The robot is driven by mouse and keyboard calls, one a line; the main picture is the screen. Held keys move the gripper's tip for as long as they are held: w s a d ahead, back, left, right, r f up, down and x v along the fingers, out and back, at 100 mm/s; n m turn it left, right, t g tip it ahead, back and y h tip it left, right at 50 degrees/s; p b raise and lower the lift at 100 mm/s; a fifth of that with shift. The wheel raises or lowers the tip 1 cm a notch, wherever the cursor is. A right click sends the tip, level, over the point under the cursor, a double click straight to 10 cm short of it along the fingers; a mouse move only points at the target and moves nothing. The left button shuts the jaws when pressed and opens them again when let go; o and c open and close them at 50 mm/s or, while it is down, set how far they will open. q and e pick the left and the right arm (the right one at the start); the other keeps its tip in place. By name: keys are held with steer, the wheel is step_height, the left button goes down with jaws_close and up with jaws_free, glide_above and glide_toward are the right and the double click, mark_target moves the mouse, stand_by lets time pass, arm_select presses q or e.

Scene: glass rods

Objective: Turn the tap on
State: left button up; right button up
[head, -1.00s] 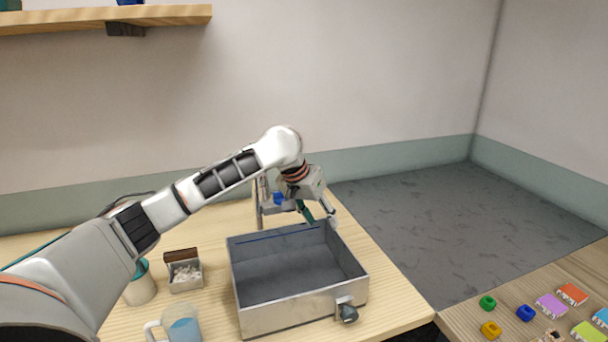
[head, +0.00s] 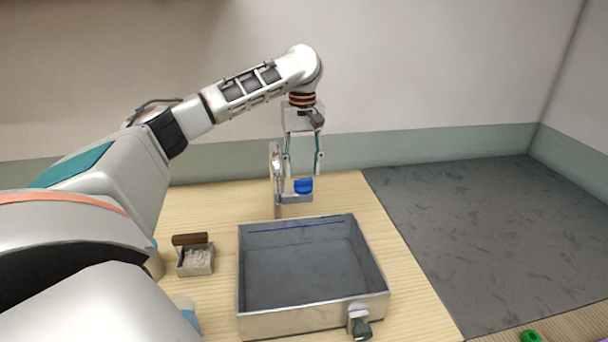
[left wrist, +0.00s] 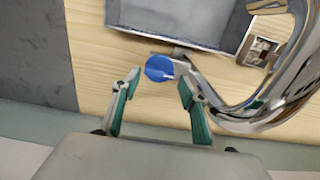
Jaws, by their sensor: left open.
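The tap (head: 278,180) stands on the table behind the basin, a metal post with a curved chrome spout. Its blue knob (head: 303,186) is on the right side of the post. My left gripper (head: 304,172) points down, open and empty, just above the knob in the head view. In the left wrist view, the blue knob (left wrist: 159,68) shows just beyond and between the open fingertips (left wrist: 158,80). The chrome spout (left wrist: 270,110) curves close by the right finger. I cannot tell whether a finger touches the tap. My right gripper is not in view.
The grey metal basin (head: 255,323) stands in front of the tap, with a drain valve (head: 359,322) at its front right. A small box of white pieces (head: 196,262) is to its left. A green ring (head: 530,336) lies at the far lower right.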

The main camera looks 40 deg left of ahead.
mark_target(303, 179)
arm_select(q)
steer(key=shift+f, duration=1.5)
steer(key=shift+w, duration=0.1)
steer(key=c, duration=0.8)
